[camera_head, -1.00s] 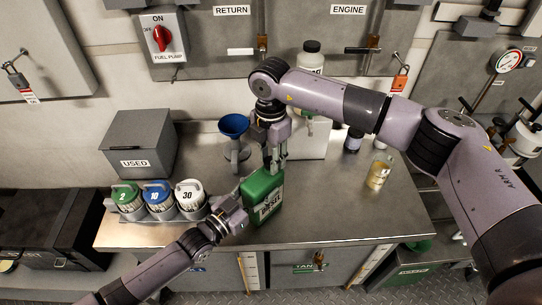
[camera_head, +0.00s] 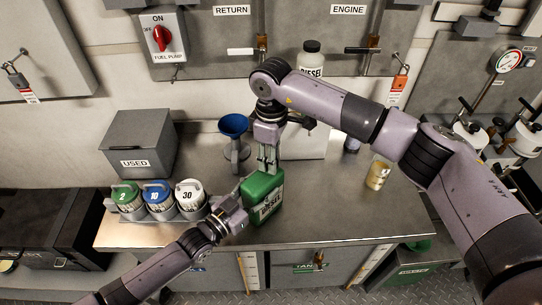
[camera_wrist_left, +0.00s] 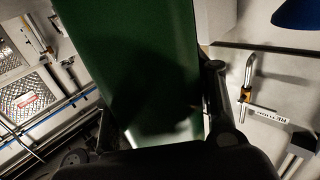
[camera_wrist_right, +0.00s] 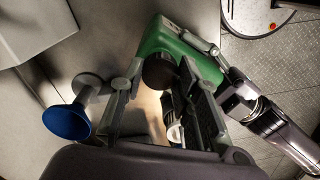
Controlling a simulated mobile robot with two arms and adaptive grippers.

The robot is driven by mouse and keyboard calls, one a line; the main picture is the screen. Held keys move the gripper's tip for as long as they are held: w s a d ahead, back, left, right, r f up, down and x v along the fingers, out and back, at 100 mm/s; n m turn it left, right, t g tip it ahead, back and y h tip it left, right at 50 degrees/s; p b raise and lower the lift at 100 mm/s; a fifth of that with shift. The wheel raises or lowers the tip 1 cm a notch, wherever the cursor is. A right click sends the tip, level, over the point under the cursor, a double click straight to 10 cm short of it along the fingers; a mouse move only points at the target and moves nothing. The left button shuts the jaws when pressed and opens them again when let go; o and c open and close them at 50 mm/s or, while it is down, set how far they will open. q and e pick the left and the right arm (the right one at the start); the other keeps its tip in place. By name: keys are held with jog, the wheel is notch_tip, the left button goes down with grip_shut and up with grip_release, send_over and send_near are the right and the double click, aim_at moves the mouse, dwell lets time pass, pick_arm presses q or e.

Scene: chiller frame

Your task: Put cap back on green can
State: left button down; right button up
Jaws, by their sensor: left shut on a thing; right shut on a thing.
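The green diesel can (camera_head: 264,200) stands on the metal bench. My left gripper (camera_head: 238,203) is shut on its left side. The can fills the middle of the left wrist view (camera_wrist_left: 135,50) between the fingers. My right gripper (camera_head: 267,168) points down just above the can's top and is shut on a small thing. In the right wrist view a dark round cap (camera_wrist_right: 158,71) shows between the fingers, in front of the green can (camera_wrist_right: 180,42). I cannot tell whether the cap touches the can's neck, which is hidden.
A blue funnel (camera_head: 233,125) in a stand is left of my right gripper. A rack (camera_head: 178,215) holds several lidded containers at the left, before the grey USED box (camera_head: 139,143). A glass jar (camera_head: 378,174) stands on the right. A diesel bottle (camera_head: 311,60) is behind my right arm.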

jog(key=o, duration=0.7)
jog(key=shift+o, duration=0.2)
jog(key=shift+r, duration=2.25)
jog(key=shift+c, duration=0.4)
